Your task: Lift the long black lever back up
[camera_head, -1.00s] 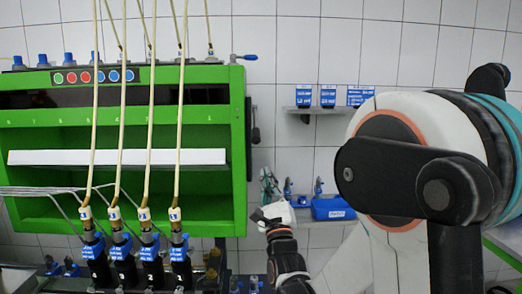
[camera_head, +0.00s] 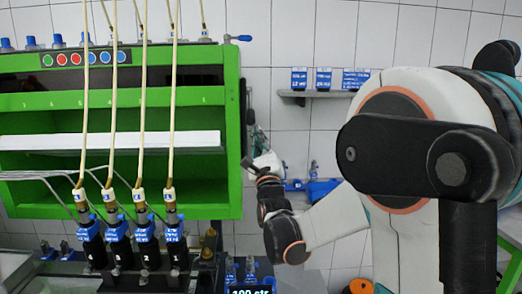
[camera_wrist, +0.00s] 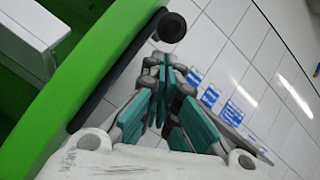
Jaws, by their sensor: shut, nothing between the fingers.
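The long black lever (camera_wrist: 118,78) runs diagonally beside the green frame in the wrist view, with a round black knob (camera_wrist: 172,27) at its end. In the head view the lever (camera_head: 244,110) is a thin dark shape at the right side of the green bench (camera_head: 229,125). My gripper (camera_wrist: 164,62) is shut and empty. Its fingertips are close below the knob in the wrist view; I cannot tell whether they touch it.
Several hoses run down to black injectors (camera_head: 146,250) in front of the bench. A wall shelf (camera_head: 318,94) with blue-labelled items is to the right. The tiled wall between bench and shelf is clear.

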